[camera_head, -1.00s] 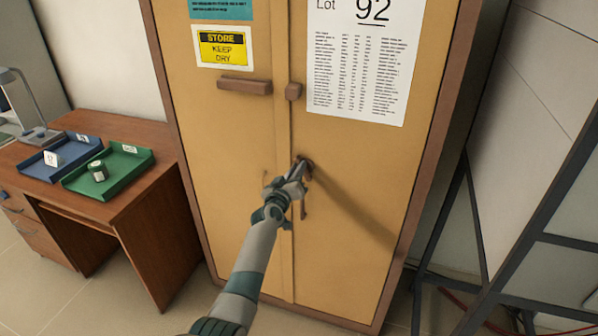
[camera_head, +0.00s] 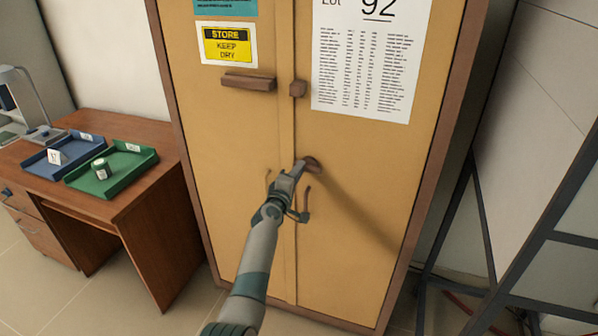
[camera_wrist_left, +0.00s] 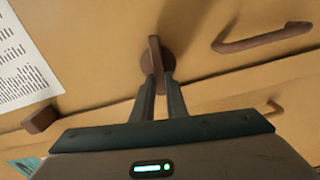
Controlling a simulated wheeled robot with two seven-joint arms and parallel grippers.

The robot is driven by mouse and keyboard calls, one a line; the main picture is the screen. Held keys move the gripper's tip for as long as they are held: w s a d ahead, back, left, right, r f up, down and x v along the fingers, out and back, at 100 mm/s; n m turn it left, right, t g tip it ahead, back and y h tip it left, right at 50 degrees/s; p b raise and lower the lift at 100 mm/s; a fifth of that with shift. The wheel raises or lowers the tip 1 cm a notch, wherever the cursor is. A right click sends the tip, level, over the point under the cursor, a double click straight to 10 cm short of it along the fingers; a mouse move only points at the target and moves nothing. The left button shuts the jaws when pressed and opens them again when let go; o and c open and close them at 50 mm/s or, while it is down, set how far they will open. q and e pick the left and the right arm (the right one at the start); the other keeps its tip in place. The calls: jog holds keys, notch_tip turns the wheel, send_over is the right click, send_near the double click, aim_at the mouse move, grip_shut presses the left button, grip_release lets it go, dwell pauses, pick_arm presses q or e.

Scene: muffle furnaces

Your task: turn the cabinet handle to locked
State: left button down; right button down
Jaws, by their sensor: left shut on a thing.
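The tan two-door cabinet (camera_head: 360,200) stands shut in front of me. Its brown turn handle (camera_head: 311,164) sits on the right door near the seam, partly hidden by my left gripper (camera_head: 298,171). In the left wrist view the handle (camera_wrist_left: 154,55) is a narrow lever on a round brown base. My left gripper's fingers (camera_wrist_left: 159,80) are shut on the lever, one on each side. In that view the lever points roughly along the fingers. My right gripper is not in view.
A curved brown pull (camera_wrist_left: 262,40) is beside the turn handle. A brown bar (camera_head: 249,82) and a small block (camera_head: 298,88) sit higher on the doors. A desk with blue (camera_head: 50,160) and green (camera_head: 115,175) trays stands left; a dark metal frame (camera_head: 480,215) stands right.

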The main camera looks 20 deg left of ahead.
pick_arm(q)
jog(key=shift+f+n, duration=0.15)
jog(key=shift+n, duration=0.75)
jog(key=c, duration=1.8)
grip_release()
jog(key=shift+a, duration=0.1)
jog(key=shift+o, duration=0.2)
jog(key=shift+s, duration=0.15)
jog(key=s+p, duration=0.7)
jog(key=s, duration=1)
jog(key=shift+a, duration=0.25)
